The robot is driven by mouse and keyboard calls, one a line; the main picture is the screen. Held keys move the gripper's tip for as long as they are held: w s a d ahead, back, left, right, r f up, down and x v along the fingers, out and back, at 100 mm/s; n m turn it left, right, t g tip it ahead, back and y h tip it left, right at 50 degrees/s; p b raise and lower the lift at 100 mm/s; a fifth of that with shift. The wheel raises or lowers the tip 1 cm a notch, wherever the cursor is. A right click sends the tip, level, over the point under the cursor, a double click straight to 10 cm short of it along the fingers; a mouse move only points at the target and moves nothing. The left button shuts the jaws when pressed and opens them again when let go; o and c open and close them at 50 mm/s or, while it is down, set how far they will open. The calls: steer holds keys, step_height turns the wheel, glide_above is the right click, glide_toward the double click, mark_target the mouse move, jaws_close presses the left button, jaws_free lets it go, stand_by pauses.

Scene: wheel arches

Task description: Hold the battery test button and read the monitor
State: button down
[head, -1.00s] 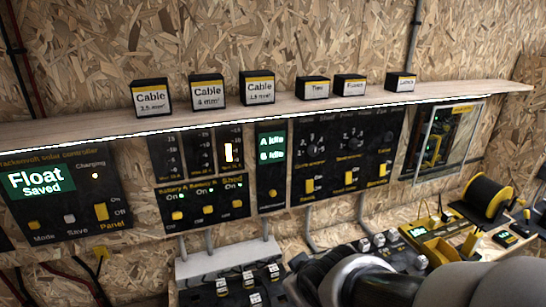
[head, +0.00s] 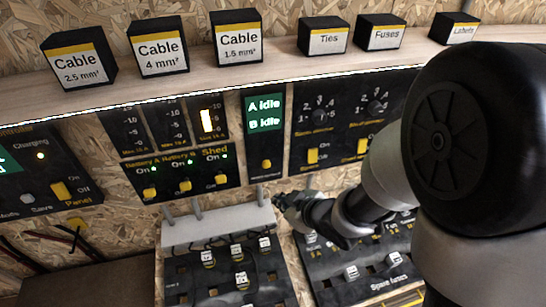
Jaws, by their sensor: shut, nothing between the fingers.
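The battery monitor (head: 265,133) is a narrow black panel in the middle of the head view. Its green screen (head: 264,114) reads "A Idle" and "B Idle". A small yellow button (head: 266,164) sits low on this panel, with a label too small to read. My gripper (head: 280,200) is shut and empty, a little below and right of that button and apart from it. My arm fills the right side and hides part of the panels there.
A battery switch panel (head: 182,174) with yellow switches is left of the monitor. A selector panel (head: 338,131) is right of it. Labelled boxes (head: 238,37) stand on the wooden shelf (head: 180,90) above. Fuse trays (head: 225,272) lie below.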

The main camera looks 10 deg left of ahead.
steer(key=w+a+p, duration=0.2)
steer(key=w+a, duration=0.1)
steer(key=w, duration=0.5)
steer(key=shift+a, duration=0.4)
steer(key=shift+w+p, duration=0.1)
steer(key=shift+p, duration=0.2)
stand_by(1.0)
steer(key=shift+w+a, duration=0.15)
steer(key=shift+w, duration=0.2)
steer(key=shift+w+a+p, duration=0.25)
steer(key=shift+w+p, duration=0.1)
steer(key=shift+w, duration=0.05)
stand_by(1.3)
steer(key=shift+s+d, duration=0.1)
stand_by(1.4)
steer(key=shift+s+d+b, duration=0.35)
steer(key=shift+s, duration=0.35)
steer(key=shift+s+d+b, duration=0.25)
steer(key=shift+s+d, duration=0.1)
steer(key=shift+s, duration=0.4)
steer(key=shift+s+d+b, duration=0.25)
steer(key=shift+s+d, duration=0.1)
steer(key=shift+s, duration=0.4)
steer(key=shift+s+d+b, duration=0.25)
steer(key=shift+s+d, duration=0.1)
steer(key=shift+s, duration=0.4)
